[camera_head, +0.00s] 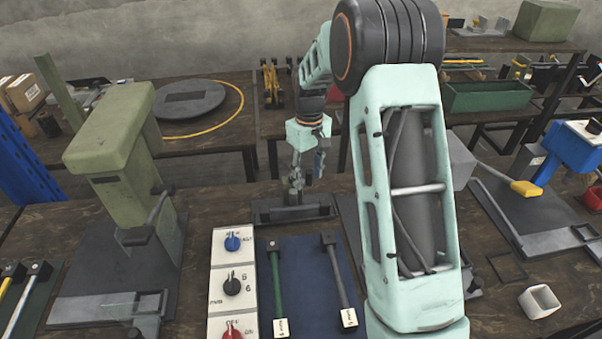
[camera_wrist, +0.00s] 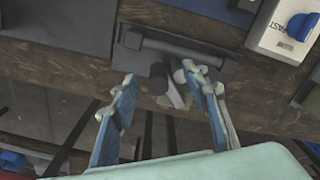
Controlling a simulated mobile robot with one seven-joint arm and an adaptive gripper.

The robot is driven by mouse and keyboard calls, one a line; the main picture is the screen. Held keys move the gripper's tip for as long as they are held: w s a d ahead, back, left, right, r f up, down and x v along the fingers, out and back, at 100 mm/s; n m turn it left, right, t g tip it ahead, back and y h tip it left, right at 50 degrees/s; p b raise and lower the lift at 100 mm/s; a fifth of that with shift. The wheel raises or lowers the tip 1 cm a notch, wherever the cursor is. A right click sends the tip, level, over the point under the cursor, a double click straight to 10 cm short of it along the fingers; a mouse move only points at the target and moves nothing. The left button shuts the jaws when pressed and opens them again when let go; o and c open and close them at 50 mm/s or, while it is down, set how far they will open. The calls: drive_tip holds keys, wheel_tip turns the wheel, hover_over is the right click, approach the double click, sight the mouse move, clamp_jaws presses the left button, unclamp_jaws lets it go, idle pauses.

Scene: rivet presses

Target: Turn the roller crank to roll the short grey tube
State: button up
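A small dark device on a flat base (camera_head: 310,208), apparently the roller, sits on the table in front of my gripper. It shows in the wrist view as a dark block with a bar (camera_wrist: 185,55) along it. A short dark arm with a pale grey end, apparently the crank handle (camera_wrist: 174,92), juts from it towards me. My gripper (camera_head: 309,172) is open, its blue-padded fingers (camera_wrist: 160,100) on either side of the handle's end; I cannot tell whether either touches it. A grey rod (camera_head: 341,278) with a white tag lies on the blue mat, perhaps the tube.
A green rod (camera_head: 277,285) lies beside the grey one on the blue mat (camera_head: 309,290). A white panel with knobs (camera_head: 232,265) is to its left. A tall green press (camera_head: 120,170) stands at the left. A blue machine (camera_head: 567,150) and small pale box (camera_head: 540,301) are at right.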

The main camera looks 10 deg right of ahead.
drive_tip(key=o, duration=0.7)
drive_tip(key=shift+d, duration=0.1)
drive_tip(key=shift+r+p, duration=2.35)
drive_tip(key=shift+r, duration=1.2)
